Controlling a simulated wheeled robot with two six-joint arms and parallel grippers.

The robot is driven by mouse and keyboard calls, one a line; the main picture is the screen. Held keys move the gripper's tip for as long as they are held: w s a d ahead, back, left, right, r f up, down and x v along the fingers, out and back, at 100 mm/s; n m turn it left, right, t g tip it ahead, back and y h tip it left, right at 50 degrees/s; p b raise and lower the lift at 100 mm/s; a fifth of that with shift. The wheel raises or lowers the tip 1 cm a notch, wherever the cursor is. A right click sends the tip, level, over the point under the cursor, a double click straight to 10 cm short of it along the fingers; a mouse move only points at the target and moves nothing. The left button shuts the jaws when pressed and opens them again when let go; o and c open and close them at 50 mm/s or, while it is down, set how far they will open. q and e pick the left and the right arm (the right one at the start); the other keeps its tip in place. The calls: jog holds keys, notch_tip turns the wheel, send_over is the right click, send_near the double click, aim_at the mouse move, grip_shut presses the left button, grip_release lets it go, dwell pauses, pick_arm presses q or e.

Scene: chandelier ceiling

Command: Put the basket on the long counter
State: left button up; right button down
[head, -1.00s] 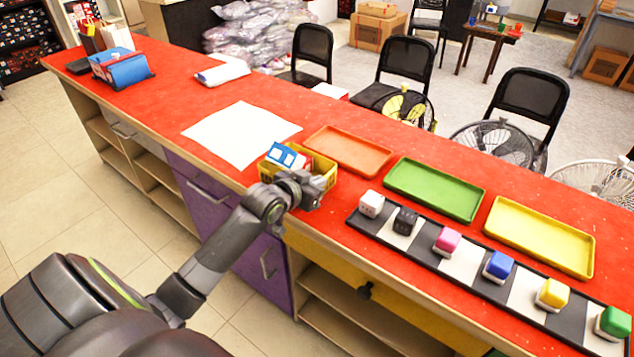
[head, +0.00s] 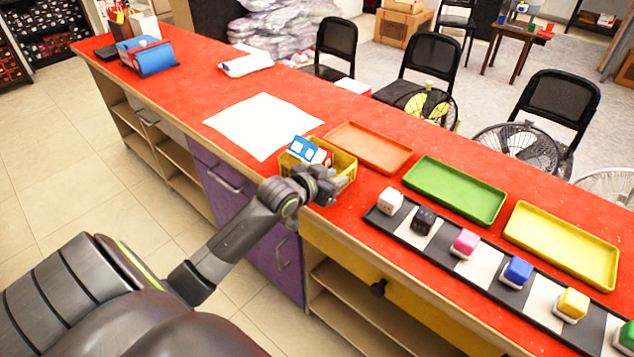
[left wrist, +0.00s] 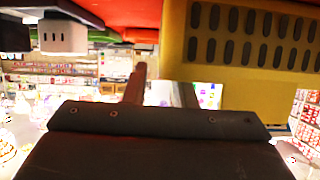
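The yellow basket (head: 343,164) is at the near edge of the long red counter (head: 220,95), left of the trays. A blue and white box (head: 307,151) sits in it. My left gripper (head: 328,188) is at the basket's near right side and hides part of it. The left wrist view shows the slotted basket wall (left wrist: 250,52) close by at the upper right, with one brownish finger beside it. I cannot tell whether the fingers grip the wall, or whether the basket rests on the counter. My right gripper is not in view.
A white sheet (head: 262,125) lies left of the basket. Orange (head: 368,147), green (head: 455,190) and yellow (head: 562,245) trays lie to the right. A checkered strip (head: 480,270) with several coloured cubes runs along the near edge. Chairs and fans stand behind the counter.

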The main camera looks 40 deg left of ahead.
pick_arm(q)
jog(key=v, duration=1)
jog(key=shift+s+r+p, duration=0.15)
jog(key=shift+s+p, duration=0.15)
jog(key=shift+s, duration=0.05)
